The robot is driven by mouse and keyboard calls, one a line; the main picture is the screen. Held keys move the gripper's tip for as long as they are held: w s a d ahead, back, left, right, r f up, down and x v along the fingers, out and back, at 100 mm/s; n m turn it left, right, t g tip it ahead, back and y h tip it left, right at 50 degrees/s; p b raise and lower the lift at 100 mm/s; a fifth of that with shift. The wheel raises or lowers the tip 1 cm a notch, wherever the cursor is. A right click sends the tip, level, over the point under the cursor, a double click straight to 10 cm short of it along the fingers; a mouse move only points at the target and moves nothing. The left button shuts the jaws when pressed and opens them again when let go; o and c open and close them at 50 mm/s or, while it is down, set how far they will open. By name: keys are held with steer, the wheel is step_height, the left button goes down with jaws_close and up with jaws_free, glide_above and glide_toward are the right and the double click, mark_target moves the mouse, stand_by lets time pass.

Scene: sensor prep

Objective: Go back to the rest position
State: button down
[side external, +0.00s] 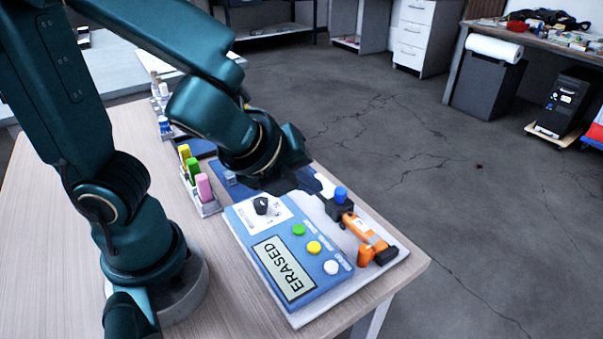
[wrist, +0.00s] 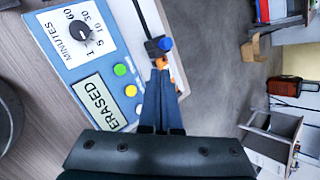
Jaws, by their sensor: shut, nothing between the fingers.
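My gripper (wrist: 160,105) is shut and empty; its dark fingers lie together at the bottom middle of the wrist view. In the side external view my wrist hangs over the far end of the blue eraser box (side external: 258,231), hiding part of the tabletop there. The box's display (side external: 284,268) reads ERASED. It has a black dial (side external: 261,205) and green (side external: 299,230), yellow (side external: 314,248) and white (side external: 331,267) buttons. Beside it is an orange part (side external: 366,238) with a blue knob (side external: 341,195). In the wrist view my fingers overlap the orange part; contact cannot be told.
A rack with yellow, green and pink pieces (side external: 203,187) stands left of the box, near my arm. Small bottles (side external: 163,90) stand further back. The wooden tabletop (side external: 240,310) is bare at the front left. A floor lies beyond the table's right edge.

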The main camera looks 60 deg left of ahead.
steer(key=s+a+r+n+g, duration=0.1)
steer(key=s+a+r+n, duration=0.4)
steer(key=n, duration=0.8)
steer(key=d+n, duration=0.1)
steer(key=n, duration=0.2)
steer(key=s+d+f+n+h, duration=0.1)
steer(key=n, duration=0.2)
steer(key=s+d+n+g+h, duration=0.1)
steer(key=n, duration=0.2)
steer(key=shift+s+f+n, duration=0.15)
steer(key=shift+s+n, duration=0.1)
steer(key=shift+n, duration=0.15)
